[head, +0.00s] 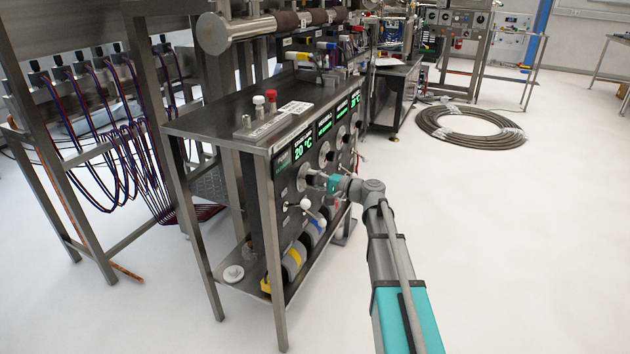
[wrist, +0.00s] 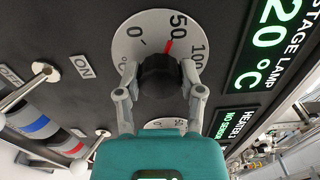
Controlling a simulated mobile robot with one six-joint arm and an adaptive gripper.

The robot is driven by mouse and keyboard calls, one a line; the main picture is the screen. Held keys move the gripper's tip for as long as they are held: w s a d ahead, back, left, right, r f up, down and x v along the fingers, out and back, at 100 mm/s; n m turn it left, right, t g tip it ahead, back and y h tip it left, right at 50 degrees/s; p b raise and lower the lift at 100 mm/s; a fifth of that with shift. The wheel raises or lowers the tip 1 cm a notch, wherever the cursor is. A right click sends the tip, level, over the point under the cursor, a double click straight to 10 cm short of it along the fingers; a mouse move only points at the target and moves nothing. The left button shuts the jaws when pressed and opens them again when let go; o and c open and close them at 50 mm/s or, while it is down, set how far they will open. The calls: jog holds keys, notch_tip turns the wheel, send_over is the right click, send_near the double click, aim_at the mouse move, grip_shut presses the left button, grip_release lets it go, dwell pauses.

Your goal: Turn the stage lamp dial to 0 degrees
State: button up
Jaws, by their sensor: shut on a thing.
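The stage lamp dial is a black knob (wrist: 160,75) on a round white scale plate (wrist: 128,45) marked 0, 50 and 100 in the wrist view. Its red pointer is toward the 50 mark. My gripper (wrist: 161,80) has one finger on each side of the knob and is shut on it. In the head view my gripper (head: 325,182) reaches the front panel from the right, at the nearest dial (head: 304,176). The green stage lamp display (wrist: 268,38) reads 20 °C; it also shows in the head view (head: 303,149).
Toggle levers (head: 305,204) stick out below the dial, with OFF and ON labels beside them in the wrist view. More dials (head: 325,153) line the panel farther back. A metal table (head: 235,112) lies above. The floor to the right is clear up to a coiled hose (head: 470,126).

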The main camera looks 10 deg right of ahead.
jog(key=n, duration=0.5)
jog(key=shift+s+a+n, duration=0.1)
jog(key=shift+a+n, duration=0.1)
jog(key=shift+n, duration=0.2)
jog(key=n, duration=0.5)
jog(key=shift+f, duration=0.1)
jog(key=o, duration=1.2)
jog(key=shift+c, duration=0.2)
jog(key=shift+d, duration=0.1)
jog(key=shift+d, duration=0.2)
jog(key=v, duration=1.1)
jog(key=shift+s+d, duration=0.2)
